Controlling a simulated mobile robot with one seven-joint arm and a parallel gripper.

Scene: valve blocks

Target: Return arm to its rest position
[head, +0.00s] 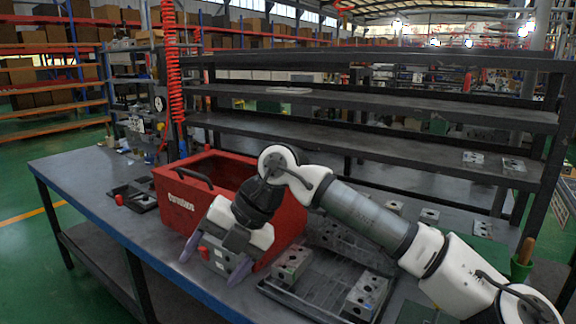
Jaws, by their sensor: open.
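My arm reaches in from the lower right across the workbench (95,190). My gripper (214,264) hangs at the front of the red bin (176,205), low near the bench's front edge. Its two purple-grey fingers are spread apart, and I see no valve block held between them. A metal valve block (291,262) stands on the dark tray (312,290) to the right of the gripper. Another valve block (367,291) stands on the tray's right part. My arm hides part of the bin and of the bench behind it.
Behind the bench rises a dark shelf rack (370,135) with a few metal blocks (473,158) on it. Several small blocks (430,215) lie at the back right. The bench's left part is mostly clear.

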